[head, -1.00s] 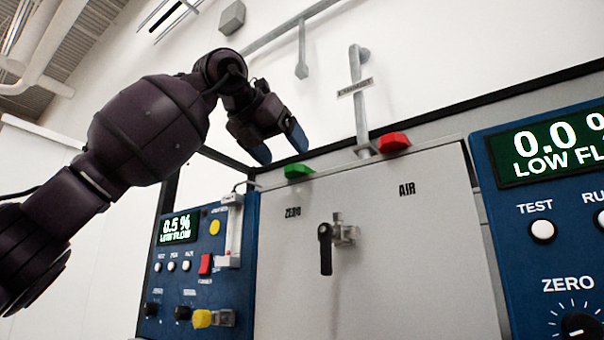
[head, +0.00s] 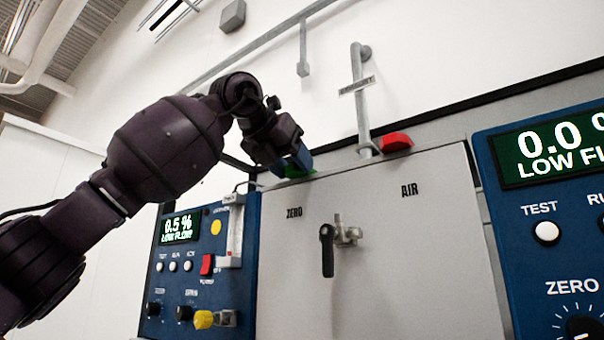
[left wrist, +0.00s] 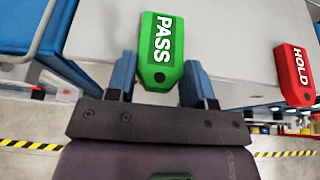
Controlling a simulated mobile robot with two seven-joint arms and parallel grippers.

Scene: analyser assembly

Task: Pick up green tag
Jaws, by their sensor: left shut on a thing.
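The green tag (head: 294,173) sits at the top edge of the grey cabinet, above the ZERO label, mostly hidden by my gripper in the head view. In the left wrist view the tag (left wrist: 160,48) shows its green face with PASS in white letters. My left gripper (head: 300,163) reaches down to it from the left, its blue fingers at the tag. In the left wrist view my left gripper (left wrist: 161,78) has one finger on each side of the tag's near end and is shut on it. My right gripper is not in view.
A red HOLD tag (head: 397,141) lies further right on the cabinet top (left wrist: 225,45). A grey pipe (head: 361,105) with a sign stands behind it. Blue analyser panels (head: 199,270) flank the cabinet. A black-handled valve (head: 327,250) sticks out of the cabinet's front.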

